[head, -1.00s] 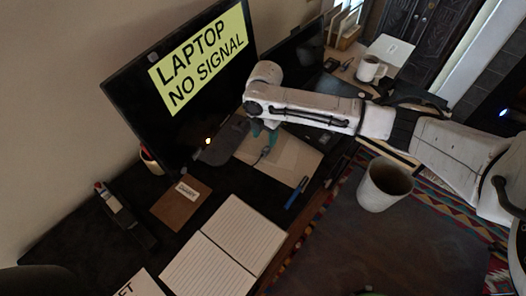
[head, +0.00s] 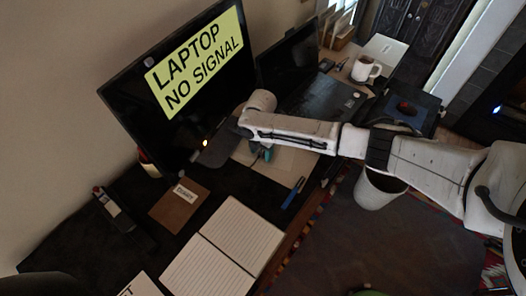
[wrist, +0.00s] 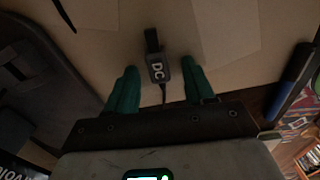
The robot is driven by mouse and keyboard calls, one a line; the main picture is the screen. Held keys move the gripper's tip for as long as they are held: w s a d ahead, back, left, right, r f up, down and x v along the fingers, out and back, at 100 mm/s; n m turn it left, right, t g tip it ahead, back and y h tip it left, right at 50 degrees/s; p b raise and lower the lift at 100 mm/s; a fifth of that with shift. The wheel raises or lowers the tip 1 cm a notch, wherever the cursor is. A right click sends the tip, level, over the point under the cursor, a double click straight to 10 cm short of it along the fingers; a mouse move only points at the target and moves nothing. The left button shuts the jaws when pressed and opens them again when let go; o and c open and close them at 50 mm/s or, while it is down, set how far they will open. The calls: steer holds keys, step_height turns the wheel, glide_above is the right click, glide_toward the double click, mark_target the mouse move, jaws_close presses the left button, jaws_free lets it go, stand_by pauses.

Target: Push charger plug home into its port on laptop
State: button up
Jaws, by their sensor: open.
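The charger plug (wrist: 157,70), a small dark block marked "DC", lies on tan paper in the wrist view. Its dark narrow end points up in the picture and its cable runs down toward my gripper. My gripper (wrist: 159,66) is open, with one green finger on each side of the plug and a gap visible on both sides. In the head view my gripper (head: 262,153) is low over the paper, and the plug cannot be made out there. The open laptop (head: 325,97) stands farther back, right of the monitor. Its port cannot be made out.
A monitor (head: 180,85) reads "LAPTOP NO SIGNAL". A blue pen (head: 293,192) lies by the paper's right edge. An open notebook (head: 222,245) and a brown labelled pad (head: 180,204) lie nearer. A mug (head: 366,69) stands beyond the laptop.

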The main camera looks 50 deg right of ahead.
jaws_close()
stand_by(0.3)
